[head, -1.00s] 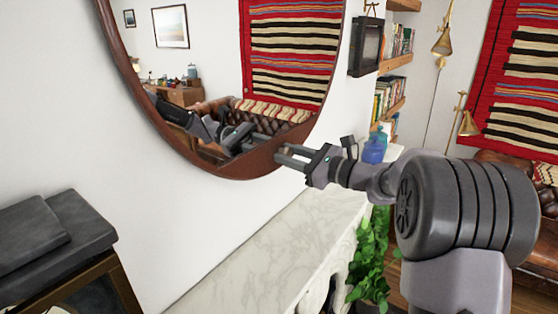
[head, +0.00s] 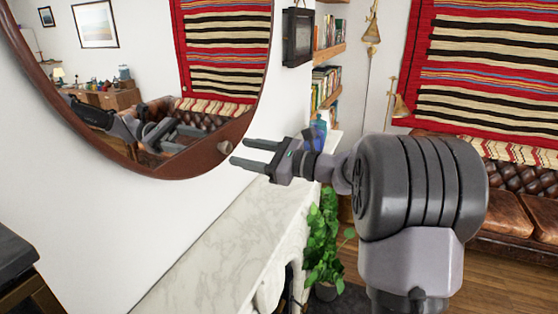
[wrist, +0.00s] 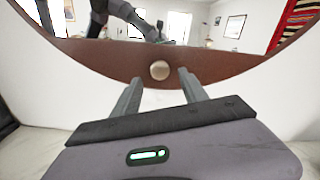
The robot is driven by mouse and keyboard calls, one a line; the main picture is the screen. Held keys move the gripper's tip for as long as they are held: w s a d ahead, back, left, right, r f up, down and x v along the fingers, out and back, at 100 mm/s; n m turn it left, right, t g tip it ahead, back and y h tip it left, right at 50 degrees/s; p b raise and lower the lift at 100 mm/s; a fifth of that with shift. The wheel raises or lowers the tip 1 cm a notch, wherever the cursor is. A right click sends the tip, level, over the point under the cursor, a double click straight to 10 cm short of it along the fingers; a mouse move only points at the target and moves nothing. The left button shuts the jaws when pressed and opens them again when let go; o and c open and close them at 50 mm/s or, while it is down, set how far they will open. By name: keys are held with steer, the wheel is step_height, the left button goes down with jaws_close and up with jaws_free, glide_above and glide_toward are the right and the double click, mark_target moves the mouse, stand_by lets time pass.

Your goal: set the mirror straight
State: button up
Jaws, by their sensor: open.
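The mirror (head: 140,80) is large and round with a brown wooden frame, on the white wall at the upper left of the head view. A small pale round knob (wrist: 159,70) sits on the lower part of its frame in the wrist view; it also shows in the head view (head: 224,146). My gripper (head: 238,152) is open and empty, just right of the lower frame in the head view. In the wrist view its two fingers (wrist: 159,85) point toward the frame, with the knob between and beyond their tips. I cannot tell whether they touch the frame.
A white marble mantel (head: 225,245) runs below the mirror and gripper. A blue jug (head: 318,132) stands on it behind my wrist. A green plant (head: 325,235) is below at the right. A dark box (head: 15,260) stands at the lower left.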

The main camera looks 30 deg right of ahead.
steer(key=v, duration=1.2)
steer(key=shift+b, duration=0.4)
